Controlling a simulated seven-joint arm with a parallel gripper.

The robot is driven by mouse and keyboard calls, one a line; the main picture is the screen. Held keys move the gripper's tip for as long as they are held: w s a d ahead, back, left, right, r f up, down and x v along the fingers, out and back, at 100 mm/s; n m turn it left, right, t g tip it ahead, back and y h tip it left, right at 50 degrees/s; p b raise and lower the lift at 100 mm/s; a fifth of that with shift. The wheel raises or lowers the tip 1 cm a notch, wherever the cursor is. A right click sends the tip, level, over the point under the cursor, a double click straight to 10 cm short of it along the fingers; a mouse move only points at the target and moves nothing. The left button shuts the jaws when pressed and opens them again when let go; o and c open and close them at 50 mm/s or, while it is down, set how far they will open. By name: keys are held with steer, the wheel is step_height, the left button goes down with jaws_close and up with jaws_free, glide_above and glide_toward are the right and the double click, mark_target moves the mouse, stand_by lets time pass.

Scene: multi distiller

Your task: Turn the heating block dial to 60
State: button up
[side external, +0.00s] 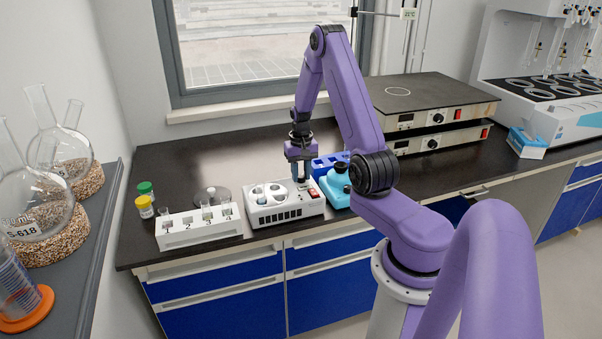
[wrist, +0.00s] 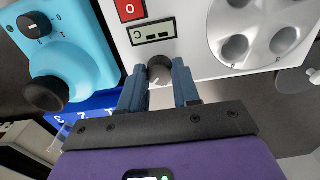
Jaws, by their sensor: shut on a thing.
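The white heating block (side external: 285,216) stands near the front edge of the black bench. My gripper (side external: 301,178) points down over its right part. In the wrist view the block's dark round dial (wrist: 160,66) sits between my two blue fingertips (wrist: 160,82), which are shut on its sides. The block's small display (wrist: 152,33) is just beyond the dial, but its reading is too small to tell. The red rocker switch (wrist: 130,9) is beside the display. The round well plate (wrist: 262,32) is on the right in the wrist view.
A cyan device (side external: 336,188) stands close to the right of the block, with a blue rack (side external: 322,166) behind. A white numbered tube rack (side external: 200,230) stands to the left. Stacked hotplates (side external: 430,115) are at the back right.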

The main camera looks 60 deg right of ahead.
mark_target(301, 176)
stand_by(0.3)
steer(key=o, duration=1.1)
steer(key=shift+c, duration=0.2)
step_height(301, 176, up, 17)
steer(key=shift+r, duration=0.2)
steer(key=s+a+r+n, duration=0.15)
steer(key=a+n, duration=0.95)
steer(key=a, duration=1.5)
steer(key=s+a+f+n, duration=0.1)
steer(key=s+a+n, duration=0.4)
steer(key=s, duration=0.5)
steer(key=s+a+f+n, duration=0.1)
steer(key=s+a+n, duration=0.3)
steer(key=s, duration=0.7)
steer(key=shift+a+n, duration=0.35)
steer(key=shift+n, duration=0.55)
